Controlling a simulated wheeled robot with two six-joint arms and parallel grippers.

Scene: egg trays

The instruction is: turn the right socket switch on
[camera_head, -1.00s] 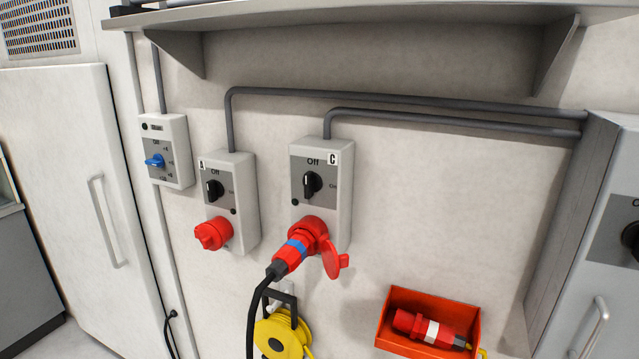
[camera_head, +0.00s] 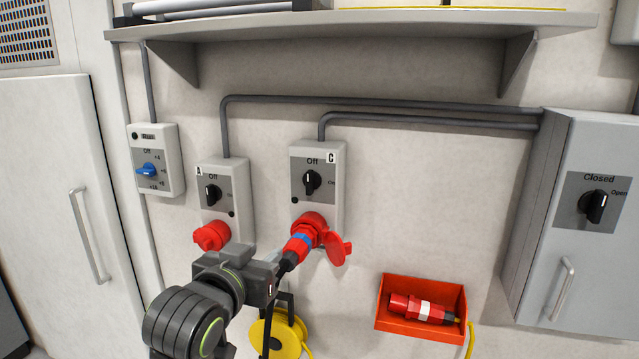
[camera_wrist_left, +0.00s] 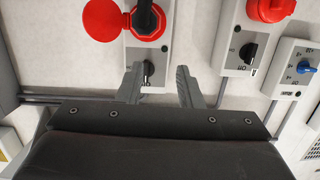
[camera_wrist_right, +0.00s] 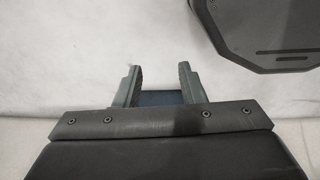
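The right socket box (camera_head: 333,190), marked C, is on the wall. Its black switch knob (camera_head: 312,182) points up at Off. A red plug with a blue band (camera_head: 298,243) sits in its socket, with the red lid hanging open at the right. My left gripper (camera_head: 272,262) is below the socket in the head view, partly covering the plug's cable. In the left wrist view it is open and empty (camera_wrist_left: 158,85); the C knob (camera_wrist_left: 147,70) appears between its fingertips, not gripped. My right gripper (camera_wrist_right: 157,82) is open and empty, seen only in its wrist view.
The left socket box A (camera_head: 225,195), its knob at Off, stands close by with its red lid shut. A blue-knobbed box (camera_head: 155,160) is further left. Below right is an orange bin (camera_head: 382,310) with a red connector. A shelf (camera_head: 360,25) overhangs; a grey cabinet (camera_head: 555,270) stands right.

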